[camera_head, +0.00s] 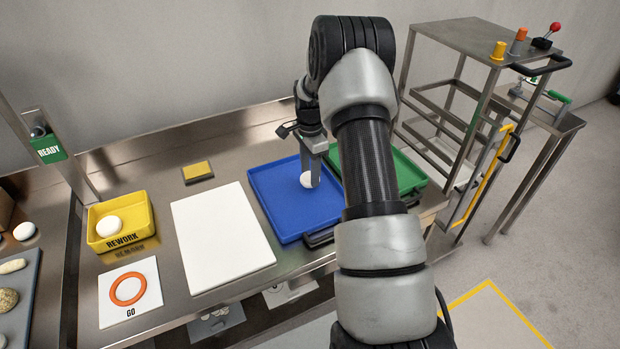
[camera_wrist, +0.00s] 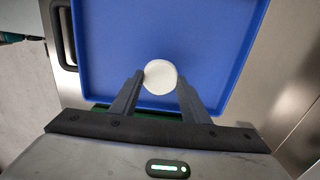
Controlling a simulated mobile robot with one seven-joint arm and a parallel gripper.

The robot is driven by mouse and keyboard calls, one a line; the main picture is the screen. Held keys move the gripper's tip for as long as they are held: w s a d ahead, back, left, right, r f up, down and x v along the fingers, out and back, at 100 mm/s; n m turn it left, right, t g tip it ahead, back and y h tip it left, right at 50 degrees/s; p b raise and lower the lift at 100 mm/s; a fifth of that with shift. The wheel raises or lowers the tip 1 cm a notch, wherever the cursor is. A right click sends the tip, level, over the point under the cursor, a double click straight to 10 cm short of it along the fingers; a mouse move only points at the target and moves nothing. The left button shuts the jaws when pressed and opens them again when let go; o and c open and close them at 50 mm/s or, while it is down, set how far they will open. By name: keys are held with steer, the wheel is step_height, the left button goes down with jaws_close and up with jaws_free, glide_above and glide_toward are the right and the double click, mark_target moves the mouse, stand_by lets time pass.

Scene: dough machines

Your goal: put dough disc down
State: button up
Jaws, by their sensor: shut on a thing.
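A white dough disc (camera_wrist: 160,76) is between my gripper's fingertips in the wrist view. It also shows in the head view (camera_head: 306,180), partly covered by a finger. My gripper (camera_head: 312,178) points down over the blue tray (camera_head: 268,187) and is shut on the disc. In the wrist view my gripper (camera_wrist: 160,84) has one finger on each side of the disc, with the blue tray (camera_wrist: 205,30) below. I cannot tell whether the disc touches the tray floor. The rest of the tray that shows is empty.
A green tray (camera_head: 408,172) stands right of the blue one, partly behind my arm. A white board (camera_head: 220,235) lies to the left. A yellow REWORK bin (camera_head: 140,215) holds another white piece (camera_head: 109,227). A metal rack (camera_head: 470,40) stands at the right.

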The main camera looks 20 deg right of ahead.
steer(key=shift+f, duration=1.6)
steer(key=o, duration=1)
